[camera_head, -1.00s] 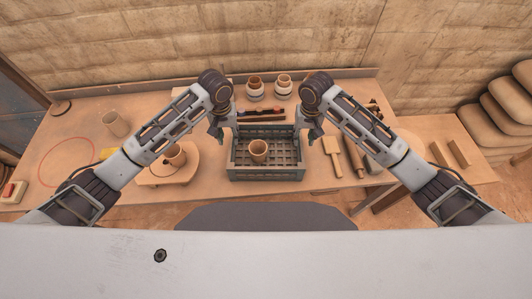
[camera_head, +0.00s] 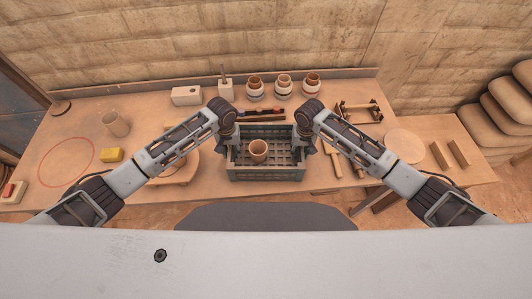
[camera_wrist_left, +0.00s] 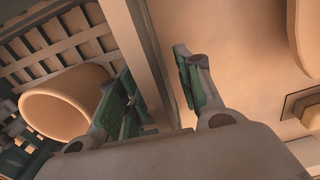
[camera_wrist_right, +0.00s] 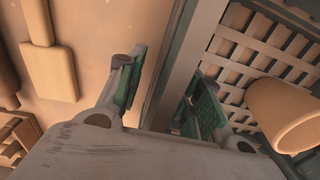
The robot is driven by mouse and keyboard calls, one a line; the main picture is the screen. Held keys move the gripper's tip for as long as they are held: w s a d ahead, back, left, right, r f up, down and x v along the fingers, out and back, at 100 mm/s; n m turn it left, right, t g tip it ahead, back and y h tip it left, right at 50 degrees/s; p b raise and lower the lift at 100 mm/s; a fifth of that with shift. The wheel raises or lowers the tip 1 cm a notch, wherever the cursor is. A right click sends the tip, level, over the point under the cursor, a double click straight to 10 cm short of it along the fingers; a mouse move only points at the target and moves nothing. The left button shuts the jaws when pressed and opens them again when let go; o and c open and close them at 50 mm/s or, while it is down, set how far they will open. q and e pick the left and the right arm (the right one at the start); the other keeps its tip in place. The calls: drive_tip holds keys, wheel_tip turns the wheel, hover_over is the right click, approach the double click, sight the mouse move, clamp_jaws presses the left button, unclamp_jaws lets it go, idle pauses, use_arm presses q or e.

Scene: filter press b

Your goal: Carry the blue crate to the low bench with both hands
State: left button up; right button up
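The blue crate (camera_head: 266,174), grey-blue with slatted sides and a lattice floor, stands on the table with a tan cup (camera_head: 258,151) upright inside it. My left gripper (camera_wrist_left: 160,90) is open at the crate's left wall, with one finger inside and one outside; a gap shows between fingers and wall. My right gripper (camera_wrist_right: 163,92) is open astride the right wall (camera_wrist_right: 176,65) in the same way. In the head view, the wrists largely hide both grippers' fingertips. I cannot pick out the low bench for certain.
The wooden table (camera_head: 75,130) holds several jars (camera_head: 284,86) behind the crate and a yellow block (camera_head: 111,155) at left. A wooden paddle (camera_head: 333,160) lies close to the crate's right side. A round board (camera_head: 180,172) lies close on its left.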

use_arm(q)
clamp_jaws()
use_arm(e)
clamp_jaws()
